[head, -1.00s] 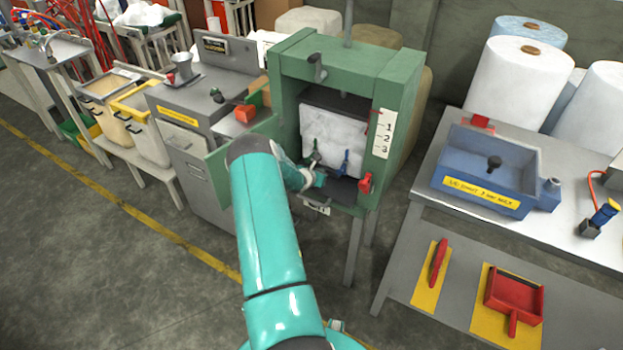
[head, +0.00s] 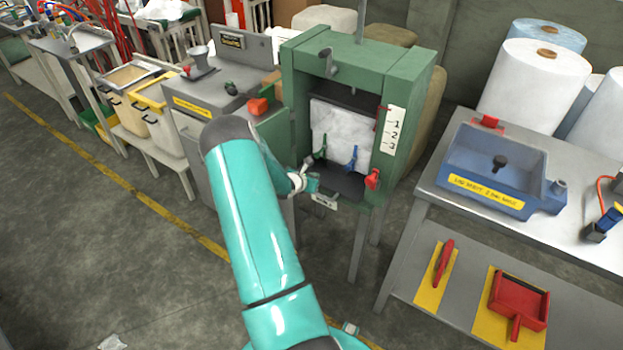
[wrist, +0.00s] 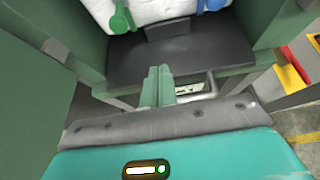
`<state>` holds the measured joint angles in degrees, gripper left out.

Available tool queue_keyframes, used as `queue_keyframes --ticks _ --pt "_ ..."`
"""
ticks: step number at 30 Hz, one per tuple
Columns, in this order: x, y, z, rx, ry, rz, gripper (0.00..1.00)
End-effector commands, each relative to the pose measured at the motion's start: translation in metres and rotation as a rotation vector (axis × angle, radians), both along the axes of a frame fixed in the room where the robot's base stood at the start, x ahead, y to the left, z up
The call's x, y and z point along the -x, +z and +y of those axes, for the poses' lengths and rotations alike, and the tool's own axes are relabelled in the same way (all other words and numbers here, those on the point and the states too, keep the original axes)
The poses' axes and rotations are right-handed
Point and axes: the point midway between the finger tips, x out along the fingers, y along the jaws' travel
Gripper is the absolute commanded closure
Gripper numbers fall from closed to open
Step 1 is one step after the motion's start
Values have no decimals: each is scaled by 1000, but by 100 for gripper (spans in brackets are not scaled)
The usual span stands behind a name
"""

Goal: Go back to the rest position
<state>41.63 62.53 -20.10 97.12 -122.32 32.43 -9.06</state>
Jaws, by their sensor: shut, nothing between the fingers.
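My gripper (wrist: 158,85) is shut and empty in the wrist view, its two green fingers together in front of the dark floor of the green cabinet (head: 360,58). In the head view my gripper (head: 312,180) is small and partly hidden by my teal arm, near the lower front edge of the cabinet opening. A white padded block (head: 340,135) stands inside the cabinet, with a green clip (head: 321,147) and a blue clip (head: 351,158) at its lower part. In the wrist view the white block (wrist: 160,10) is above the fingertips, apart from them.
The open green door (wrist: 40,70) is close on the left. A red knob (head: 372,179) is at the cabinet's right. A bench with a blue tray (head: 495,170) stands right; a grey machine (head: 215,95) stands left. Open floor (head: 110,240) lies at lower left.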

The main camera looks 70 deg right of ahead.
Motion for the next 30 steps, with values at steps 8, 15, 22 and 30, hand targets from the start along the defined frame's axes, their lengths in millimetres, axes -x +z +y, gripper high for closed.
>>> queue_keyframes --ticks 8,15,22,30 --pt "-2 10 17 0 -1 -1 100" --pt "-3 12 18 2 -3 -5 100" --pt "-35 71 39 44 -92 -162 100" --pt "-84 180 113 55 -300 -513 100"
